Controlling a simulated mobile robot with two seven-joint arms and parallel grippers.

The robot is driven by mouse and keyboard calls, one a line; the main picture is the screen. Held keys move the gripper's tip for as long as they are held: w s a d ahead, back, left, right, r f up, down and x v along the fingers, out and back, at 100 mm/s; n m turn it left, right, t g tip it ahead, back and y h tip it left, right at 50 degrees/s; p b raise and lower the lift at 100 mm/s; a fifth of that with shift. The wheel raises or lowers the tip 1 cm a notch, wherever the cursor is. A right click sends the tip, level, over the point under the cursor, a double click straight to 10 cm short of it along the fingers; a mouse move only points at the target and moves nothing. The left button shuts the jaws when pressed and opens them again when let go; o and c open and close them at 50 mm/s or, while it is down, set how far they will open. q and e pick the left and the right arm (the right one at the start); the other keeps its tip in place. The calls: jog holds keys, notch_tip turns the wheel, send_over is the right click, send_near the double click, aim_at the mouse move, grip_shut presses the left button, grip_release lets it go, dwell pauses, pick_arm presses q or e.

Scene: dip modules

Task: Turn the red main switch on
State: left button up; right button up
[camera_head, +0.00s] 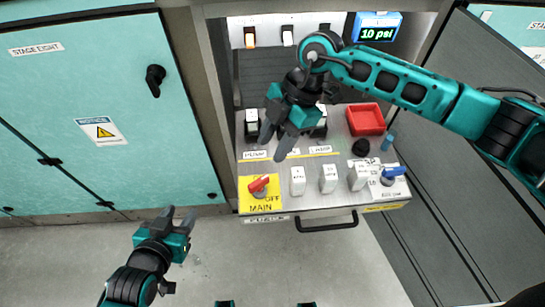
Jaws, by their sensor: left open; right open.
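The red main switch (259,185) sits on a yellow plate (246,204) marked MAIN at the front left corner of the panel. The word OFF shows beside its handle, which is tilted. My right gripper (272,148) comes in from the right and hangs over the panel's left part, above and behind the red switch in the picture. It is open and empty. My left gripper (179,217) is at the lower left, in front of the cabinets and left of the panel. It is open, empty and apart from the switch.
The panel (318,205) also carries white rocker switches (328,178), a blue rotary switch (391,174), a black knob (361,147) and a red tray (366,104). A dark handle (327,224) juts from its front. Teal cabinets (80,80) stand left. The floor in front is clear.

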aim_at(260, 180)
jog(key=shift+h, duration=0.4)
jog(key=x, duration=0.8)
jog(key=w+b+x, duration=0.1)
jog(key=x, duration=0.3)
jog(key=shift+d+f, duration=0.25)
jog(key=shift+f, duration=0.1)
jog(key=shift+c, duration=0.4)
grip_shut()
